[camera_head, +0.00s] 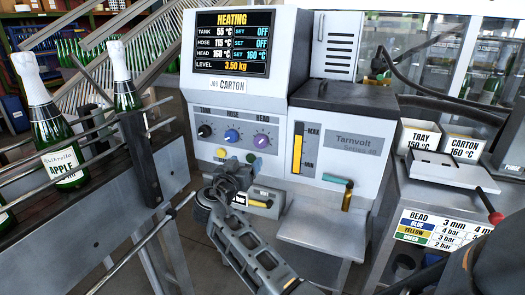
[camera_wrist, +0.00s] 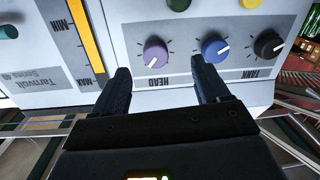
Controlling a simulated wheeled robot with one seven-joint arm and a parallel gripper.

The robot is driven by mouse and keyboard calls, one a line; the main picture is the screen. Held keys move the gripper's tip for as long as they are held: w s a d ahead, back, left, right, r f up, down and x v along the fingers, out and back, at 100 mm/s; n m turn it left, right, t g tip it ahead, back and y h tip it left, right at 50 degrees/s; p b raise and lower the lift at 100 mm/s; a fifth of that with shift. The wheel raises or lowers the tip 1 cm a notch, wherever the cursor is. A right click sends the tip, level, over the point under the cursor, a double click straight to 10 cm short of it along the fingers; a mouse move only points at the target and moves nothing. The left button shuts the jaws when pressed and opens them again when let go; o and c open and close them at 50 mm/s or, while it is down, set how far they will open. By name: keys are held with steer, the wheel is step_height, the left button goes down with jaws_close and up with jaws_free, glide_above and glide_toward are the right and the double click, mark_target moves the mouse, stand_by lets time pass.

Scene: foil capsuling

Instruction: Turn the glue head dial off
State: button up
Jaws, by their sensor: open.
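The head dial is a purple knob with a white pointer, rightmost of three on the machine panel (camera_head: 261,141). In the wrist view the head dial (camera_wrist: 155,53) appears upside down, above the word HEAD. My gripper (camera_wrist: 160,68) is open and empty, its dark fingers either side of the head dial in the picture; no contact shows. The blue hose dial (camera_wrist: 214,48) is just beyond the right fingertip. The black tank dial (camera_wrist: 268,46) is farther right. The display (camera_head: 232,42) reads HEATING, with head 160 °C set to 160 °C, and tank and hose set OFF.
Green and yellow buttons (camera_head: 251,158) sit below the dials. A level gauge (camera_head: 297,150) is to the right. Bottles (camera_head: 60,140) stand along a railed conveyor at left. A side table (camera_head: 450,170) with tray and carton signs is at right.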

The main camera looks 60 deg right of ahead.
mark_target(259, 143)
steer(key=shift+m+g+h, duration=0.3)
steer(key=shift+m+g, duration=0.2)
steer(key=shift+g, duration=0.1)
steer(key=shift+w+d+r+p, duration=0.1)
steer(key=shift+d+r+p, duration=0.2)
steer(key=shift+d, duration=1.25)
steer(key=shift+w+d+r+p, duration=0.1)
steer(key=shift+d+r+p, duration=0.2)
steer(key=shift+d, duration=1.2)
steer(key=shift+w+d+r+p, duration=0.15)
steer(key=shift+d+r, duration=0.2)
steer(key=shift+d, duration=1.2)
steer(key=shift+s, duration=0.1)
steer(key=c, duration=1)
steer(key=shift+c, duration=0.2)
steer(key=shift+n, duration=0.3)
